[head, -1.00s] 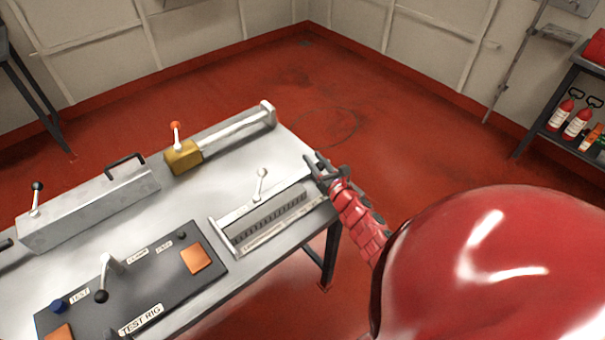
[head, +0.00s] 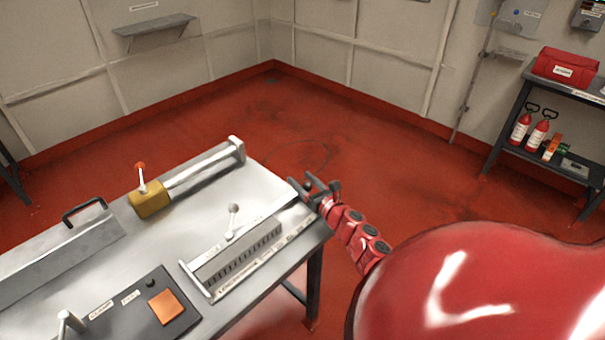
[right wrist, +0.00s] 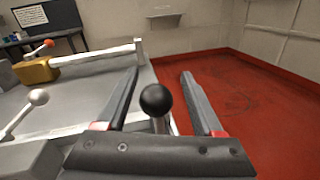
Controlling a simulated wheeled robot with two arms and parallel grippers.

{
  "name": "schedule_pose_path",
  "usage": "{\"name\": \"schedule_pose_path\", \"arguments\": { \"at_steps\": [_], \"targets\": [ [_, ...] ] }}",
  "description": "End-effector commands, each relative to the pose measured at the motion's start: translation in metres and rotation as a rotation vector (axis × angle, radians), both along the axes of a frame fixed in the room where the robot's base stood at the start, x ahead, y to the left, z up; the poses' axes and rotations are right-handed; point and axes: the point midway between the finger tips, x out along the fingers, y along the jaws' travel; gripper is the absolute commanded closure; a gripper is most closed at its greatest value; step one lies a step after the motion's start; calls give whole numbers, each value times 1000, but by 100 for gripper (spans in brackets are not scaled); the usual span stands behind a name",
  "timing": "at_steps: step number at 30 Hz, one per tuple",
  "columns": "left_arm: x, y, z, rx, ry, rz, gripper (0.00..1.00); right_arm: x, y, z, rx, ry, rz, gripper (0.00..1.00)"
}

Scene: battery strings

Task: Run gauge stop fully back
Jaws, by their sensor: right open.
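A slotted scale fixture (head: 240,255) lies along the bench's front right edge. A lever with a white ball (head: 233,208) stands on it. A yellow block (head: 150,200) with an orange ball handle sits on a rail at the bench's back. No readable label tells me which is the gauge stop. My right gripper (head: 312,184) is open at the bench's right end, past the scale. In the right wrist view a black ball knob (right wrist: 157,99) on a pale stem shows between its spread fingers, apart from both. The white ball (right wrist: 39,97) is left of them. My left gripper is out of view.
The steel bench (head: 262,190) also carries a dark panel (head: 125,315) with an orange pad and a long grey box (head: 60,255) with a handle. Red floor is free beyond the bench. A shelf unit (head: 530,95) with extinguishers stands at far right.

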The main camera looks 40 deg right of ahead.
Motion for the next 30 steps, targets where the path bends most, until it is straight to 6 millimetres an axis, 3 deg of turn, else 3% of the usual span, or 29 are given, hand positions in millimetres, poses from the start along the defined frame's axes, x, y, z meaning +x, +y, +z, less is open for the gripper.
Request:
{"name": "schedule_pose_path", "arguments": {
  "at_steps": [5, 11, 30],
  "targets": [
    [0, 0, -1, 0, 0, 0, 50, -2, 0, 0, -1, -1, 1, 31],
    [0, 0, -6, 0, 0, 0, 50, -20, 2, -2, -2, -1, 1, 31],
    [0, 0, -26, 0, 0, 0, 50, -143, 16, -1, 1, 1, -4, 31]
  ]
}}
